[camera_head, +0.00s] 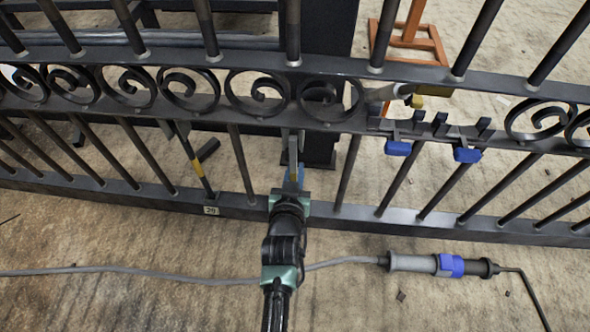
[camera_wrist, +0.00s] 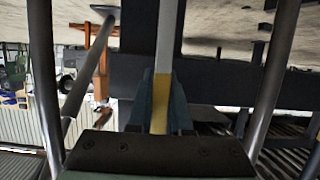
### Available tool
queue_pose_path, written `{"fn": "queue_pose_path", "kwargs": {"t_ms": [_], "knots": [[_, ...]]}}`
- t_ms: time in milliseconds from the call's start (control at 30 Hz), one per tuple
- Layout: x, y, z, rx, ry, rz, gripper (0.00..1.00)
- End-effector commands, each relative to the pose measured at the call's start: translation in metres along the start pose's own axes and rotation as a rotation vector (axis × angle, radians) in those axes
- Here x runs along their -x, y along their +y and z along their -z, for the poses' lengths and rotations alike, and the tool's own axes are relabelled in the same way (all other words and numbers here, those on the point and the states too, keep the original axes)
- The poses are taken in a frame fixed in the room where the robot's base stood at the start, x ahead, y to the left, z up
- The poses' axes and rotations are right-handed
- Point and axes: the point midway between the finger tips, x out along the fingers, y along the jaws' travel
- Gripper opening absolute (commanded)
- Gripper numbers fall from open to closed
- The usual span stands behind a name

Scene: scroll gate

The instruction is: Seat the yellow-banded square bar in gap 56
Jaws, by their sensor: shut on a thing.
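My gripper (camera_head: 294,178) is low in front of the gate's lower bars, near the middle. In the wrist view its fingertips (camera_wrist: 160,110) are shut on the yellow-banded square bar (camera_wrist: 163,88). The bar is grey, runs upward away from the fingers, and its yellow band lies between them. In the head view only a small part of the held bar (camera_head: 293,152) shows, just below the scroll band; its upper end is hard to make out. A small number tag (camera_head: 211,210) is on the bottom rail, left of my gripper; its digits are too small to be sure of. I cannot make out a tag reading 56.
The dark gate (camera_head: 240,115) crosses the view. Blue-handled clamps (camera_head: 397,148) hang from the scroll band at right. A grey-and-blue tool (camera_head: 440,264) and cable lie on the floor. An orange stand (camera_head: 410,42) is behind.

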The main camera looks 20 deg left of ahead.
Motion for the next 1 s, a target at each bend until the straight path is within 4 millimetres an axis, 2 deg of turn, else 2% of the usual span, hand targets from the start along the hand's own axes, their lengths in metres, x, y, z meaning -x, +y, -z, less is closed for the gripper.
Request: {"fn": "queue_pose_path", "kwargs": {"t_ms": [767, 800, 933, 967, 1000], "knots": [[-0.007, -0.0002, 0.0038, 0.0, -0.034, 0.001, 0.0], [-0.0069, -0.0002, 0.0038, 0.0, -0.035, 0.001, 0.25], [-0.0068, -0.0001, 0.0033, 0.0, -0.036, 0.0, 0.48], [-0.0068, -0.0001, 0.0032, 0.0, -0.036, 0.0, 0.52], [-0.0068, -0.0001, 0.0031, 0.0, -0.037, 0.0, 0.52]]}}
